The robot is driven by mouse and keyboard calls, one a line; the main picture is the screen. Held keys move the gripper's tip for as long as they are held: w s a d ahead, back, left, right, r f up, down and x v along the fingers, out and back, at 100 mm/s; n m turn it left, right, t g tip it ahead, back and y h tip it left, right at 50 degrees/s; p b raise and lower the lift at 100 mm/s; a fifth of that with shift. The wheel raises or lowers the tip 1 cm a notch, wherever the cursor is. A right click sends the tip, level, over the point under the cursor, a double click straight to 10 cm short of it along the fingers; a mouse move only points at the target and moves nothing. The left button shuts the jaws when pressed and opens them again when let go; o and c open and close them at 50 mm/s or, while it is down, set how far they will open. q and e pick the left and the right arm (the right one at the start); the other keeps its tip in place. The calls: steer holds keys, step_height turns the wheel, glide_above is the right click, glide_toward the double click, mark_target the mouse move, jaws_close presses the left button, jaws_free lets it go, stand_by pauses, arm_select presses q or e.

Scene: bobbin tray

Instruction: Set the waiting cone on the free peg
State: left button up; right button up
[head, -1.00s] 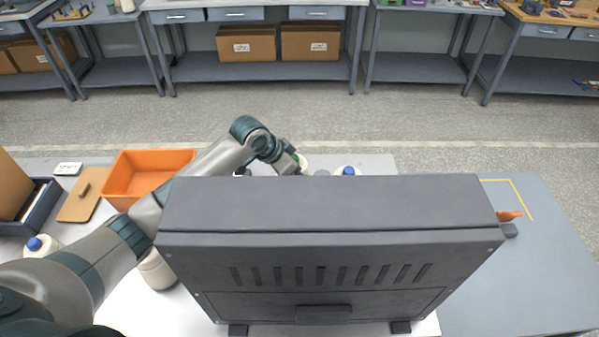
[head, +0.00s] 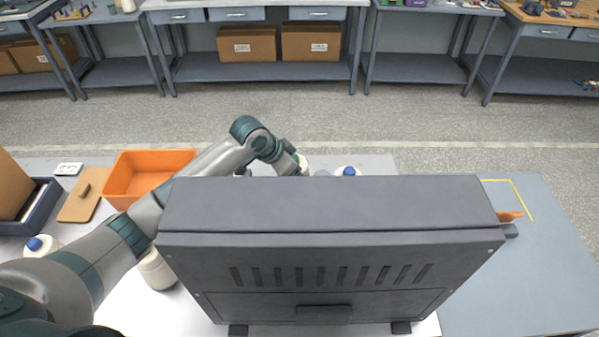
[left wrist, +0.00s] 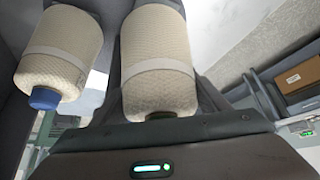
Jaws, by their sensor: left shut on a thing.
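My left gripper (head: 297,160) reaches behind a grey cabinet in the head view. It is shut on a cream yarn cone (left wrist: 155,65), which fills the middle of the left wrist view with a pale band around it and a dark end towards the palm. Only a sliver of this cone (head: 304,162) shows in the head view. A second cream cone with a blue tip (left wrist: 60,55) stands beside it, apart from the gripper. A blue-tipped cone (head: 348,172) also shows behind the cabinet. The free peg cannot be made out; the cabinet hides most of that area. My right gripper is out of view.
The grey cabinet (head: 330,205) blocks much of the table. An orange bin (head: 150,160), a wooden board (head: 84,197), a blue-tipped cone (head: 42,245) and another cream cone (head: 157,272) are on the left. The blue-grey table (head: 550,260) on the right is mostly clear.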

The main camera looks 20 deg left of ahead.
arm_select(q)
steer(key=shift+f, duration=0.2)
steer(key=shift+f, duration=0.55)
steer(key=shift+f, duration=0.7)
stand_by(0.8)
steer(key=shift+f, duration=0.35)
stand_by(0.5)
steer(key=shift+f+b, duration=0.45)
steer(key=shift+f, duration=0.2)
steer(key=o, duration=1.3)
steer(key=shift+c, duration=0.2)
steer(key=shift+o, duration=0.6)
